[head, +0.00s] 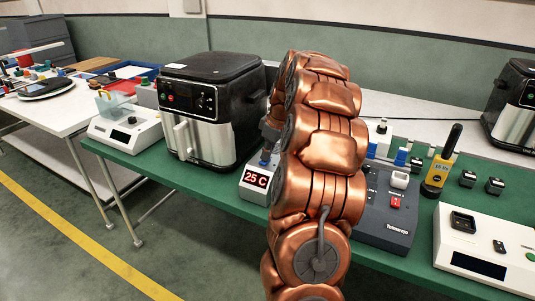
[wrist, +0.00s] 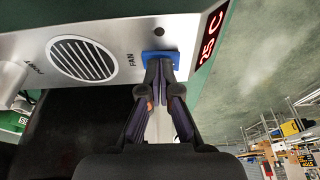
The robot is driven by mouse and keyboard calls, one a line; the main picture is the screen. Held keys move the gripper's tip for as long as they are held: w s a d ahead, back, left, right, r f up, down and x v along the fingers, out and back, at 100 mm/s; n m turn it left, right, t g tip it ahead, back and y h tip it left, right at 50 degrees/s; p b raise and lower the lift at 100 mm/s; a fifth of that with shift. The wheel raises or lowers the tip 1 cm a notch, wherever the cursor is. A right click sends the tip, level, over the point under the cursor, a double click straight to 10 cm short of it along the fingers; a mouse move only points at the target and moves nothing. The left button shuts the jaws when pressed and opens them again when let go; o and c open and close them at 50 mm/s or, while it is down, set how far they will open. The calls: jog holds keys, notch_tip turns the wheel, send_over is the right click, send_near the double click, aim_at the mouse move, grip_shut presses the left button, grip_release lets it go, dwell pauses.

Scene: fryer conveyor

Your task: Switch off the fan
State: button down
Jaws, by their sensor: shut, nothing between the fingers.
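The fan panel is a light grey box face (wrist: 115,22) with a round slotted grille (wrist: 82,58) and the printed word FAN in the wrist view. A blue switch (wrist: 150,55) sits beside that word, near a red display (wrist: 211,35) reading 25 C. The display also shows in the head view (head: 256,179), just left of my copper arm. My gripper (wrist: 160,63) is shut and empty, its fingertips overlapping the blue switch. I cannot tell whether they touch it or which way the switch is set. My arm hides much of the box and the gripper in the head view.
A black and silver air fryer (head: 213,110) stands left of the box on the green table (head: 133,160). A dark console with a red switch (head: 396,202) and a yellow handheld meter (head: 438,175) stand to the right. A white device (head: 475,262) fills the right front.

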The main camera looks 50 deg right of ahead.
jog(key=shift+s+a, duration=0.15)
jog(key=shift+a, duration=0.3)
jog(key=shift+r, duration=0.15)
jog(key=w+d+b+v, duration=0.1)
jog(key=v, duration=1.2)
jog(key=shift+w+d+r, duration=0.3)
jog(key=shift+d+r, duration=0.1)
dwell(0.4)
